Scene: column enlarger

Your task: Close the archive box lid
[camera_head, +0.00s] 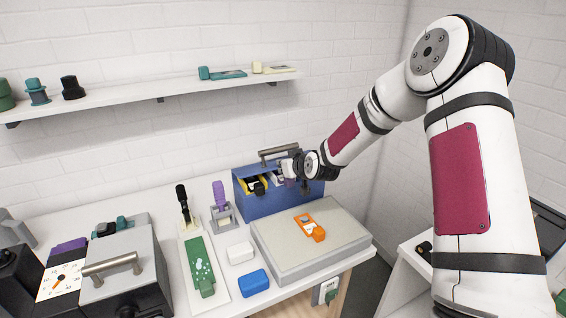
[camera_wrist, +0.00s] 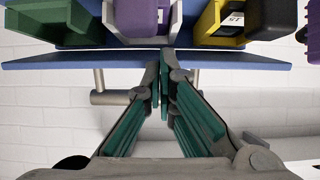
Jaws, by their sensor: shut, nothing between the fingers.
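The blue archive box (camera_head: 282,204) stands at the back of the white table against the wall. Its lid is open, and coloured holders show inside. In the wrist view the blue lid (camera_wrist: 50,61) is a narrow band between the holders and the wall. Its grey bar handle (camera_head: 280,152) is on the wall side and also shows in the wrist view (camera_wrist: 108,98). My gripper (camera_wrist: 165,58) is shut and empty, with its fingertips overlapping the lid's band; I cannot tell whether they touch it. In the head view my wrist partly hides the box's right end.
A grey flat case (camera_head: 270,240) with an orange item (camera_head: 310,228) lies before the box. A purple-topped stand (camera_head: 221,205) is left of it. White (camera_head: 240,253) and blue (camera_head: 254,282) blocks lie in front. A shelf (camera_head: 150,95) hangs above.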

